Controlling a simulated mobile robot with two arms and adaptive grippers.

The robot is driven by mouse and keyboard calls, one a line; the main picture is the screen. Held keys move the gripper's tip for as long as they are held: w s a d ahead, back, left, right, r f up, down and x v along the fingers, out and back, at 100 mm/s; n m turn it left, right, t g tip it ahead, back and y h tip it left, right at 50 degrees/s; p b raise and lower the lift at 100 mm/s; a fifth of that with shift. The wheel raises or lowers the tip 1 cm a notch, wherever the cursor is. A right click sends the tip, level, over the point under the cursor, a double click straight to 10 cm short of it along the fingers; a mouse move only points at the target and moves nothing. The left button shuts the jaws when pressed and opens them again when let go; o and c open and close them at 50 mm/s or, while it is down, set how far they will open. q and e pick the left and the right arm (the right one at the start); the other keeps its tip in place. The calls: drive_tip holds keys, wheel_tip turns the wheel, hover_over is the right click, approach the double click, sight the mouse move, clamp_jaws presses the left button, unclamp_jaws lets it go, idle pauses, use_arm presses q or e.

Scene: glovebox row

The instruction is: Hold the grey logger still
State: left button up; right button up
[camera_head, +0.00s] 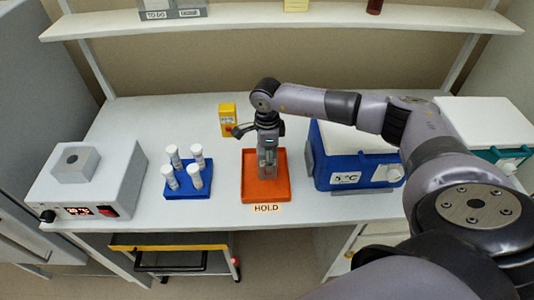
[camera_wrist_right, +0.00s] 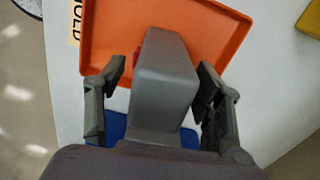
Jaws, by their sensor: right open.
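The grey logger (camera_wrist_right: 165,78) shows in the right wrist view as a plain grey block, between the two fingers of my right gripper (camera_wrist_right: 162,75). The fingers are open, one on each side; a gap shows on the left, and the right finger looks very close. The orange tray (camera_wrist_right: 110,28) lies behind the logger. In the head view my right gripper (camera_head: 267,165) points down over the orange tray (camera_head: 265,194), which has a HOLD label (camera_head: 266,208) in front. There the gripper and logger overlap, and the logger's lower end is hard to make out. My left gripper is not in view.
A blue rack (camera_head: 188,189) with several white-capped tubes and a white instrument (camera_head: 88,180) stand left of the tray. A blue cool box (camera_head: 350,165) stands close on its right. A yellow box (camera_head: 227,113) is behind. A shelf (camera_head: 290,22) spans above.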

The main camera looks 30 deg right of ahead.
drive_tip(key=shift+f, duration=0.25)
drive_tip(key=shift+c, duration=0.6)
drive_tip(key=c, duration=1.2)
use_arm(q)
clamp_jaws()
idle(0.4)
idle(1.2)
